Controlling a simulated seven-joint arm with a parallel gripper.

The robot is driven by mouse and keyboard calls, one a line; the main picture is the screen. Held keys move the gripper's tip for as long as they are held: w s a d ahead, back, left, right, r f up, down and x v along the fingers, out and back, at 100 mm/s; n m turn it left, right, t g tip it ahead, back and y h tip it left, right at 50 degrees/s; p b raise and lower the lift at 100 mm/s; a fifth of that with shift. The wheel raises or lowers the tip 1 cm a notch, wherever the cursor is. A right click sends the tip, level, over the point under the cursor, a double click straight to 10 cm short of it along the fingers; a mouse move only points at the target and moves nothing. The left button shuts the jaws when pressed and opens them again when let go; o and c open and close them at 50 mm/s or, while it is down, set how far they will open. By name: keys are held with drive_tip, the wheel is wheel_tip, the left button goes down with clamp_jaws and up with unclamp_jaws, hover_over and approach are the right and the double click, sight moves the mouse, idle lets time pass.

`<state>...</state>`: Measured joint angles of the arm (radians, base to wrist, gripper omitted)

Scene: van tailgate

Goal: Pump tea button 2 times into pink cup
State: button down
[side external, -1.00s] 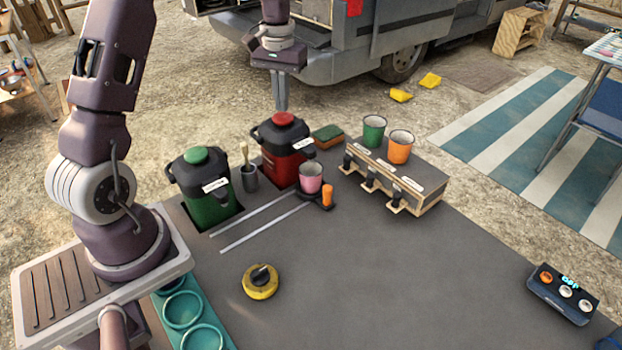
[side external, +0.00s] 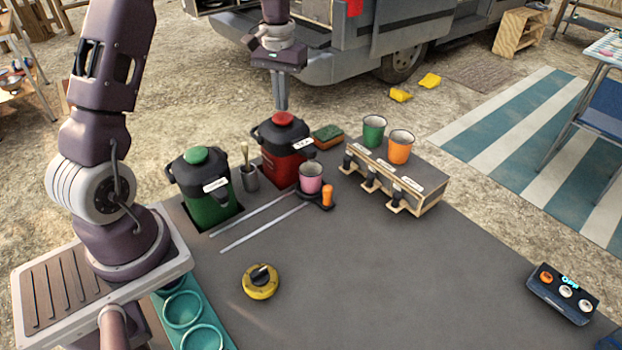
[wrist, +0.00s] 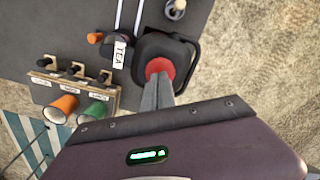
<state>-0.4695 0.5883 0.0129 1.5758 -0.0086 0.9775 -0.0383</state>
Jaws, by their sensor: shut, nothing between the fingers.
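The red tea dispenser (side external: 284,160) stands at the back of the table with a red button (side external: 282,118) on its black lid. Its TEA label (wrist: 119,55) and red button (wrist: 160,68) show in the wrist view. The pink cup (side external: 311,177) stands upright in front of the dispenser, beside a small orange peg (side external: 327,195). My gripper (side external: 281,107) is shut and empty, pointing down right over the red button. In the wrist view my fingertips (wrist: 157,82) overlap the button's edge. I cannot tell whether they touch it.
A green dispenser (side external: 209,205) and a brush holder (side external: 249,179) stand to the left. A wooden rack (side external: 425,190) bears green (side external: 374,131) and orange (side external: 400,147) cups. The middle is clear.

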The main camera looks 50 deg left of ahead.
sight(283, 116)
drive_tip(key=shift+f, duration=0.15)
idle(0.4)
drive_tip(key=shift+f, duration=1.45)
drive_tip(key=shift+r, duration=1.6)
drive_tip(key=shift+f, duration=1.6)
drive_tip(key=shift+r, duration=1.6)
